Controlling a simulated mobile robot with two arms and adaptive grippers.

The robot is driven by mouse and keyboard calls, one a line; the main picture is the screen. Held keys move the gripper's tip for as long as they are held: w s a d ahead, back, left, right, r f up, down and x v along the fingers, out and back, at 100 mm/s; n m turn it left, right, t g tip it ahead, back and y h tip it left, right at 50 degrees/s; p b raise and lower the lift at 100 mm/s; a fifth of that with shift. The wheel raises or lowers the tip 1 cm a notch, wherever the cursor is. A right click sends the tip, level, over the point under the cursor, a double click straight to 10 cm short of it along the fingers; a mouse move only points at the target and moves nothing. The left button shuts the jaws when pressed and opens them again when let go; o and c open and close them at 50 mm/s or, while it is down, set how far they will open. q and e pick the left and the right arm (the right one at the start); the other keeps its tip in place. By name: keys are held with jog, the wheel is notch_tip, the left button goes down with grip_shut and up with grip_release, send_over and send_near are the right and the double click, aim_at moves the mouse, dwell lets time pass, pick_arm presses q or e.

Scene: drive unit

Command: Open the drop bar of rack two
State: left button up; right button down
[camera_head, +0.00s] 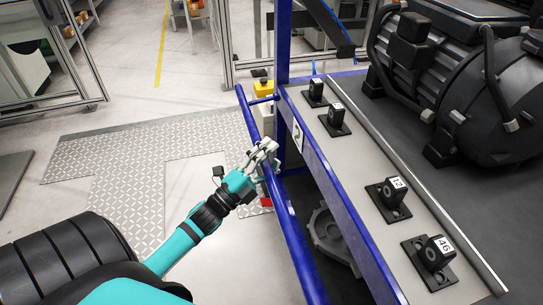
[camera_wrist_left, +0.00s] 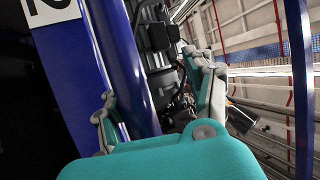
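Rack two is a blue frame (camera_head: 335,187) with a white "2" plate (camera_head: 297,136); part of the plate also shows in the left wrist view (camera_wrist_left: 48,8). The drop bar (camera_head: 292,232) is a blue tube running along the rack's left side, joined near its far end by a short blue piece. My left gripper (camera_head: 264,152) is at the middle of this bar. In the left wrist view, its fingers (camera_wrist_left: 150,75) are spread, with the blue bar (camera_wrist_left: 122,60) passing between them, nearer the left finger. Contact cannot be told. My right gripper is out of view.
A grey gear-like part (camera_head: 328,236) lies below. A yellow object (camera_head: 263,87) is behind the bar's far end. The checker-plate floor (camera_head: 130,165) on the left is clear.

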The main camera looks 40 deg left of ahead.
pick_arm(q)
jog(key=shift+r, duration=0.1)
jog(key=shift+s+f, duration=0.2)
jog(key=shift+s, duration=0.05)
jog(key=v, duration=1.1)
jog(key=shift+s, duration=0.25)
jog(key=shift+a, duration=0.1)
jog(key=shift+c, duration=0.4)
